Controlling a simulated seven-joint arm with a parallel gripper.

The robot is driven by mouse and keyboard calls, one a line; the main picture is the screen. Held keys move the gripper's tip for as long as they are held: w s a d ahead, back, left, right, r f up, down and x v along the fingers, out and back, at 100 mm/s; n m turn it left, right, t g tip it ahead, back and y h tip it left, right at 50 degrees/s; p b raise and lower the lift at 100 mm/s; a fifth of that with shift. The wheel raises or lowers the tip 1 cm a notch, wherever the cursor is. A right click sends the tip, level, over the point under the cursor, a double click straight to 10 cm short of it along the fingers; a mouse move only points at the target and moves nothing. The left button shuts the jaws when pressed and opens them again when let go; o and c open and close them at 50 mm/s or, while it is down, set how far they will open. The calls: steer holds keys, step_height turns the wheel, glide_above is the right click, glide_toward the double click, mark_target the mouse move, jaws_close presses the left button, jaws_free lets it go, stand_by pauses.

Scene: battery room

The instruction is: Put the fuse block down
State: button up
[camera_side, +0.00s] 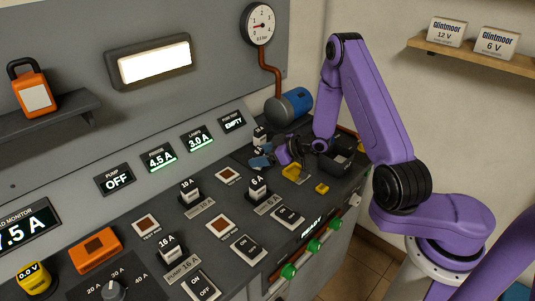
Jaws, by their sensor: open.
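My gripper (268,156) is low over the back right of the grey bench, pointing left, with its jaws open. A small black-and-white fuse block (260,134) stands just behind the fingertips, partly hidden; I cannot tell if they touch it. Other fuse blocks stand upright on the bench: one marked 6 A (258,187), one marked 10 A (189,190) and one marked 16 A (167,246). I see no fuse block held between the jaws.
A dark open box (342,161) and a blue cylinder (289,105) are close to my gripper. A yellow piece (294,172) and a small yellow block (322,188) lie in front. Rocker switches (288,217) and green knobs (313,246) line the front.

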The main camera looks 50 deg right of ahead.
steer(key=s+r, duration=0.2)
steer(key=s+d+r+n+g, duration=0.1)
steer(key=s+r, duration=0.1)
steer(key=s+d+r+g+h, duration=0.1)
steer(key=s+r, duration=0.1)
steer(key=s, duration=0.1)
steer(key=shift+d+n, duration=0.2)
steer(key=shift+n, duration=0.2)
steer(key=s+a+r+n+g+h, duration=0.3)
steer(key=s+a+r+g, duration=0.25)
steer(key=s+a, duration=0.35)
steer(key=s+r+n+g, duration=0.1)
steer(key=s+r+g, duration=0.1)
steer(key=s, duration=0.8)
steer(key=s+r+n+g, duration=0.1)
steer(key=s+r+n, duration=0.1)
steer(key=s, duration=0.9)
steer(key=shift+s+a+r+g, duration=0.15)
steer(key=shift+s+a+g, duration=0.2)
steer(key=shift+a, duration=0.1)
steer(key=shift+w, duration=0.1)
